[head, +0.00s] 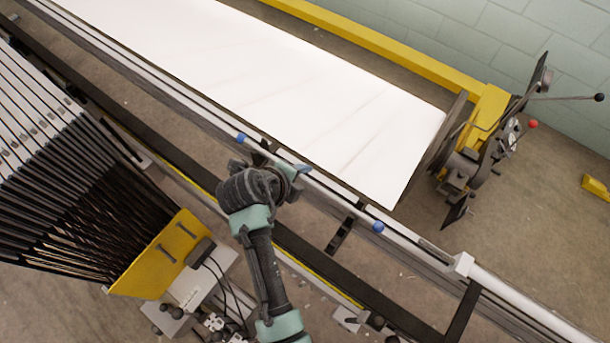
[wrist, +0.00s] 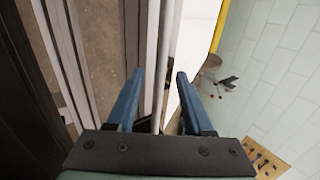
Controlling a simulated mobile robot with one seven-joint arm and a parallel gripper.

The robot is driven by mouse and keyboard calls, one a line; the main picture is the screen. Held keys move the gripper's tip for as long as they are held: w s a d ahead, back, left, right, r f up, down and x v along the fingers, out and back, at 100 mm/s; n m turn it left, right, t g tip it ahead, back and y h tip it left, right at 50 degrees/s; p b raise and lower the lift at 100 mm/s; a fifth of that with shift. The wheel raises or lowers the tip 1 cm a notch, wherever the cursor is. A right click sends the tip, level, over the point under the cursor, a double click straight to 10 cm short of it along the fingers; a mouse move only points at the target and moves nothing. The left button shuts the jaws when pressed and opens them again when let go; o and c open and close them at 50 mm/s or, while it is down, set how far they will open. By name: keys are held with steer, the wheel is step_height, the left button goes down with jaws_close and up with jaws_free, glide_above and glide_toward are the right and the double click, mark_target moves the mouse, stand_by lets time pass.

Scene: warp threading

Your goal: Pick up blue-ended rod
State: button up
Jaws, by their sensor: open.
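The blue-ended rod (head: 345,205) is thin and pale and lies along the long rail beside the white sheet. Its blue ends show on either side of my gripper (head: 302,170) in the head view, one up-left and one down-right. My gripper is over the rod's middle and hides part of it. In the wrist view my gripper (wrist: 160,76) has its two blue fingers apart, with a thin pale rod (wrist: 165,62) running between them. The blue ends are out of the wrist view. I cannot tell how far the fingertips are above the rod.
The white sheet (head: 270,80) lies just beyond the rail. A lever mechanism (head: 475,160) and a yellow beam (head: 370,38) stand beyond it. A yellow plate (head: 160,255) with dark threads is at the lower left. Open floor (head: 550,235) shows at the right.

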jaws_close()
stand_by(1.4)
